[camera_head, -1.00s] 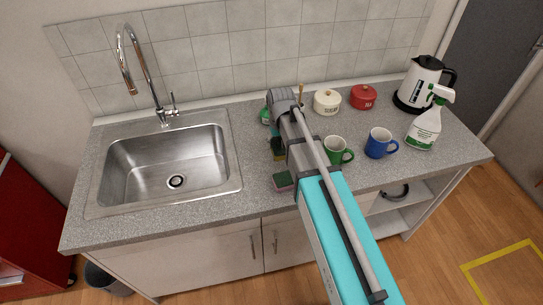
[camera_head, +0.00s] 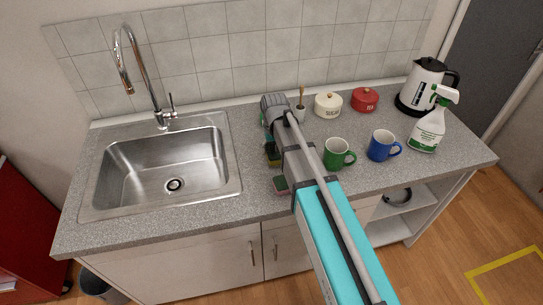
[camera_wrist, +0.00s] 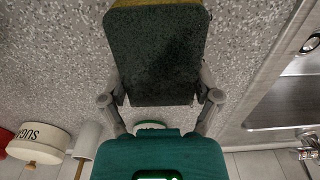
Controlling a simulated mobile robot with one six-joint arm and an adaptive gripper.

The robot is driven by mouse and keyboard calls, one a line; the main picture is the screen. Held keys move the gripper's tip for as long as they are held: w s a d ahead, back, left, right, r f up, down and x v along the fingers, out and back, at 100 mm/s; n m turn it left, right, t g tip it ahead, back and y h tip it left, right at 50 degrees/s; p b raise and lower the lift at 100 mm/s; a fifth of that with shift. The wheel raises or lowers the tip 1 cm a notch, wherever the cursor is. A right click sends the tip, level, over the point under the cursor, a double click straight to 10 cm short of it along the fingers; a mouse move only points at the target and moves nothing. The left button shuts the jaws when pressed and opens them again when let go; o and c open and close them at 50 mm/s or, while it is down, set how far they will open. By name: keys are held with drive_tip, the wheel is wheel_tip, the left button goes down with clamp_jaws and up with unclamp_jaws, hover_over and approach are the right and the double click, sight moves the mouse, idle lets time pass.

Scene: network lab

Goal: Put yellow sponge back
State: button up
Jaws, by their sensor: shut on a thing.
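The yellow sponge (camera_wrist: 155,50) has a dark green scouring face, with a strip of yellow at its top edge in the wrist view. My gripper (camera_wrist: 160,98) is shut on its sides with one finger on each. In the head view the sponge (camera_head: 272,154) shows beside my arm, dark green with some yellow, over the counter right of the sink. My arm hides part of my gripper there. I cannot tell whether the sponge touches the counter.
The sink (camera_head: 160,165) is left. Green (camera_head: 338,154) and blue (camera_head: 381,146) mugs, a spray bottle (camera_head: 429,128), kettle (camera_head: 424,88), sugar pot (camera_head: 328,105) and red tea pot (camera_head: 364,99) stand right.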

drive_tip(key=shift+f+b, duration=1.05)
drive_tip(key=shift+f, duration=0.3)
drive_tip(key=o, duration=0.5)
drive_tip(key=shift+o, duration=0.2)
drive_tip(key=shift+r, duration=0.15)
wheel_tip(320, 180, up, 12)
drive_tip(key=p, duration=1.2)
drive_tip(key=shift+s+d, duration=0.1)
